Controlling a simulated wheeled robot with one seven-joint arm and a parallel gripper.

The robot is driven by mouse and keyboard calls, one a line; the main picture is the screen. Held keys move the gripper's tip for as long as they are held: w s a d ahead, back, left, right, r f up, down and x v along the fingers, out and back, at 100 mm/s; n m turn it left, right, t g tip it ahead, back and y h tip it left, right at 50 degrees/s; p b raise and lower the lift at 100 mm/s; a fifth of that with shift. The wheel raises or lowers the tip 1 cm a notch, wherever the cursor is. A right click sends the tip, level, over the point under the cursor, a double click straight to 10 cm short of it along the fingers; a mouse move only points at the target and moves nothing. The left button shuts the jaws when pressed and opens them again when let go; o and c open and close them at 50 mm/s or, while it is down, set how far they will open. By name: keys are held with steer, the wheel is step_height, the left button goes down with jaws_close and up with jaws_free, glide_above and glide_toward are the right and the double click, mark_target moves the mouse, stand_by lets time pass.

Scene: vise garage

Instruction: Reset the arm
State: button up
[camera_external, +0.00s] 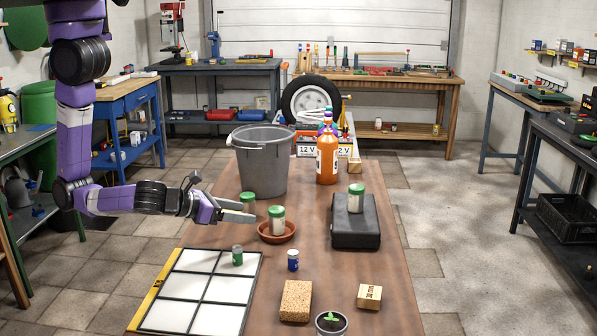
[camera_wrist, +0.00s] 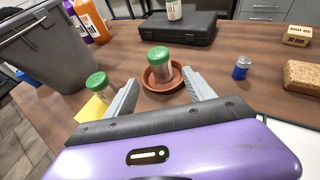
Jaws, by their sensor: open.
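My gripper (camera_external: 240,211) is open and empty above the left side of the brown table. In the wrist view its two grey fingers (camera_wrist: 160,88) are spread wide. A white jar with a green lid (camera_external: 277,220) stands upright in a terracotta saucer (camera_external: 292,236). In the wrist view this jar (camera_wrist: 159,62) appears beyond the fingers, in line with the gap. A second green-lidded jar (camera_external: 248,197) stands just behind the fingertips. In the wrist view it (camera_wrist: 98,86) is outside the left finger. I cannot tell whether they touch.
A grey bucket (camera_external: 262,165) and an orange bottle (camera_external: 327,160) stand behind. A black case (camera_external: 355,235) carries another green-lidded jar (camera_external: 356,198). A white gridded panel (camera_external: 190,290) with a small green-capped bottle (camera_external: 237,256), a blue bottle (camera_external: 292,260), a sponge (camera_external: 296,301) and a wooden block (camera_external: 369,297) are in front.

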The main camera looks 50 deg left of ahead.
steer(key=s+d+r+n+g+h, duration=0.1)
steer(key=s+d+r+n+h, duration=0.1)
steer(key=d+n+h, duration=0.45)
steer(key=s+a+r+n+y, duration=0.1)
steer(key=s+a+n+y, duration=0.2)
steer(key=a+n, duration=0.7)
steer(key=s+a+r+n+t+y, duration=0.1)
steer(key=s+a+r+n+y, duration=0.1)
steer(key=a+n, duration=0.9)
steer(key=s+a+r+n+t+y, duration=0.1)
steer(key=s+a+n+y, duration=0.3)
steer(key=a+n, duration=0.6)
steer(key=s+a, duration=0.1)
steer(key=a, duration=0.3)
steer(key=shift+a+r+n, duration=0.25)
steer(key=shift+r+n, duration=0.1)
